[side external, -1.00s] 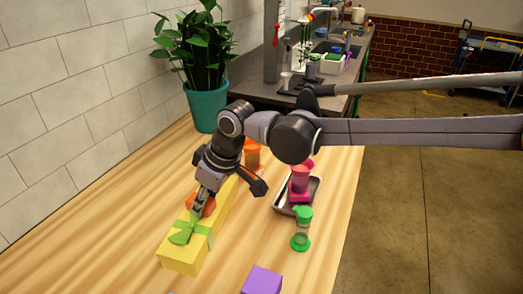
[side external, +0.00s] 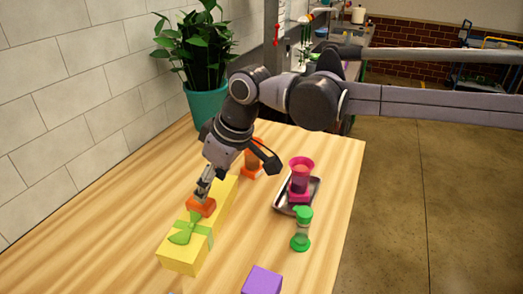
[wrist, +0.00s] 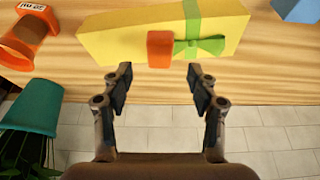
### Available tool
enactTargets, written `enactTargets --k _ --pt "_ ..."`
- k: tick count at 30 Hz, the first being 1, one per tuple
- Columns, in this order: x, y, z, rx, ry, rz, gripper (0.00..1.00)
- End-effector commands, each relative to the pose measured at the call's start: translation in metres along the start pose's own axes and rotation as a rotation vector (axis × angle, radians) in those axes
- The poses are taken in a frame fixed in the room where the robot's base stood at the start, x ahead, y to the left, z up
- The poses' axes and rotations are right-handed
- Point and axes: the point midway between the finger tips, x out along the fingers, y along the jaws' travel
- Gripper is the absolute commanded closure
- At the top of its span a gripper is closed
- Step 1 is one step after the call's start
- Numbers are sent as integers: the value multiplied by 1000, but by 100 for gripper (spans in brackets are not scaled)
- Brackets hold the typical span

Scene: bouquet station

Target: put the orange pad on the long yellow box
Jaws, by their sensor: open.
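The long yellow box (side external: 177,257) lies on the wooden table in the side view, with a green ribbon and bow around it. It also spans the top of the wrist view (wrist: 120,38). The orange pad (side external: 202,207) rests on the yellow box beside the green bow. In the wrist view the pad (wrist: 160,50) shows just left of the bow, at the box's near edge. My gripper (side external: 203,190) is just above and behind the pad in the side view. In the wrist view its fingers (wrist: 158,82) are apart with nothing between them.
An orange flared container (side external: 252,162) stands behind the box. A metal tray (side external: 283,199) holds a pink container (side external: 300,178). A green-capped container (side external: 301,230) and a purple block (side external: 262,281) stand right. A teal plant pot (side external: 206,104) stands at the table's back left.

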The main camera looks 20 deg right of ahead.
Motion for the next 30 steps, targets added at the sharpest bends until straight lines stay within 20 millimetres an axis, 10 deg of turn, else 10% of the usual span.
enactTargets --k 17,30 --pt "-70 24 18 48 13 22 41" --pt "-130 133 187 366 112 185 41"
